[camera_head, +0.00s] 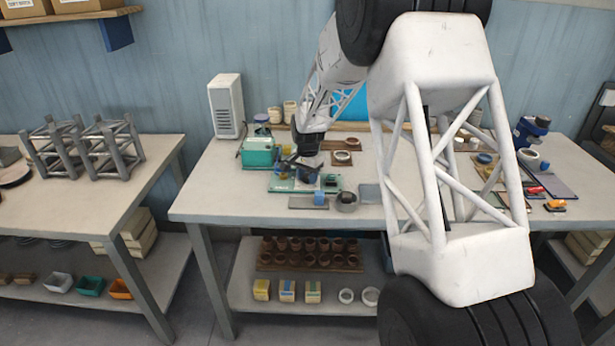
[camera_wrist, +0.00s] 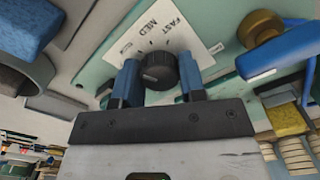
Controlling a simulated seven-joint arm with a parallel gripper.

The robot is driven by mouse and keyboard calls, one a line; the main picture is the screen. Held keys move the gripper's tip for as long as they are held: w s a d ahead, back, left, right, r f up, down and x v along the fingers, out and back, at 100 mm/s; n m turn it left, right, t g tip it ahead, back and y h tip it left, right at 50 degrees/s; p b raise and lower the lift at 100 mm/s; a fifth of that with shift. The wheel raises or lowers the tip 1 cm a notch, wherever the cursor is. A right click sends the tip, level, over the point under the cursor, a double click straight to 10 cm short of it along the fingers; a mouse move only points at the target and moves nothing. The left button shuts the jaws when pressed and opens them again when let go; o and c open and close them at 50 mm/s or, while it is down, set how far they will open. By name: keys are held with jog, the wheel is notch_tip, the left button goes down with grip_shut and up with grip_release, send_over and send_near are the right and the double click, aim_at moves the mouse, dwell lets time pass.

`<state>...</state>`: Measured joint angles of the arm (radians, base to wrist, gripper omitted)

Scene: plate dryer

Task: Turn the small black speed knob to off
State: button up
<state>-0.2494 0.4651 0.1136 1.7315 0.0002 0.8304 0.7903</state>
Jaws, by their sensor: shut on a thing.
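The small black speed knob (camera_wrist: 160,72) shows in the wrist view on a pale label plate marked "FAST" and "MED" (camera_wrist: 165,35). A small light mark shows on the knob's face. My gripper (camera_wrist: 158,80) has its two blue fingers on either side of the knob, shut on it. In the head view my gripper (camera_head: 300,172) is down at the green device (camera_head: 330,184) on the bench, and the knob is hidden there by the arm. The rest of the dial's lettering is hidden or too small to read.
In the wrist view a brass knob (camera_wrist: 260,28) and a blue lever (camera_wrist: 278,52) are close to the right finger. The bench's front left is clear.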

jog(key=shift+n, duration=0.4)
jog(key=n, duration=0.3)
jog(key=shift+n, duration=2.1)
jog(key=o, duration=0.9)
jog(key=shift+r, duration=0.1)
jog(key=shift+r, duration=3.8)
